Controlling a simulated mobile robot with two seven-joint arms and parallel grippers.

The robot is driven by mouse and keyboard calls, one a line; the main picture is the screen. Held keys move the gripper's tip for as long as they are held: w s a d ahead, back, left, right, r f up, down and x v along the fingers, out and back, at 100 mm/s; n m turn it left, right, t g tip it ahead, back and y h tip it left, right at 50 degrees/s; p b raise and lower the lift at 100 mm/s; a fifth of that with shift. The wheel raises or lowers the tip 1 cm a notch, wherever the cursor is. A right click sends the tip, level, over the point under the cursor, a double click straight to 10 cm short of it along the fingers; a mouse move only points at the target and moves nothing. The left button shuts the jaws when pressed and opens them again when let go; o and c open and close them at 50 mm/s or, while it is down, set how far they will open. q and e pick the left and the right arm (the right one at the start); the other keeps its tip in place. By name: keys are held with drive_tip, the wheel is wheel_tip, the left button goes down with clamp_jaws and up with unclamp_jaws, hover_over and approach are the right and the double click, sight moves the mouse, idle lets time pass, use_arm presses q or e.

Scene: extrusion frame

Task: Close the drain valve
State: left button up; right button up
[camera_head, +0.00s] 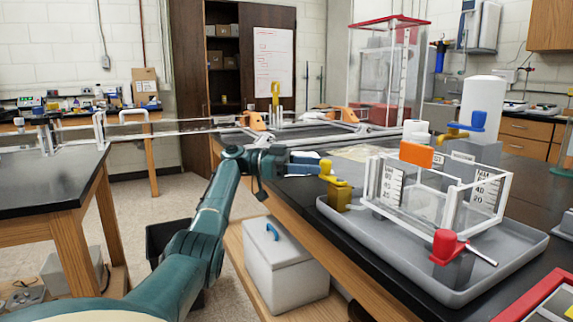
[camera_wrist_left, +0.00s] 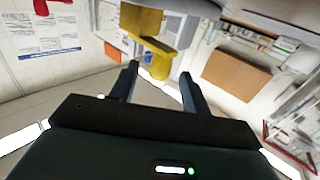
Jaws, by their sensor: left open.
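A clear tank (camera_head: 425,200) with printed scales stands in a grey tray (camera_head: 490,275) on the black bench. A yellow valve (camera_head: 338,190) with a flat yellow handle is at its left end. A red valve (camera_head: 444,246) with a thin metal lever is at its near side. No label shows which is the drain valve. My left gripper (camera_head: 314,164) is close to the yellow valve's handle. In the left wrist view, its open, empty fingers (camera_wrist_left: 159,80) point at the yellow valve (camera_wrist_left: 158,62); contact cannot be told. My right gripper is out of view.
A white cylinder (camera_head: 482,103) with a blue-handled valve (camera_head: 472,121) stands behind the tank. A grey lidded box (camera_head: 285,265) stands on the shelf below. Open floor lies left of the bench.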

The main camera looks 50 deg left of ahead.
use_arm(q)
drive_tip(key=v, duration=0.7)
drive_tip(key=shift+s+a, duration=0.25)
drive_tip(key=shift+c, duration=0.4)
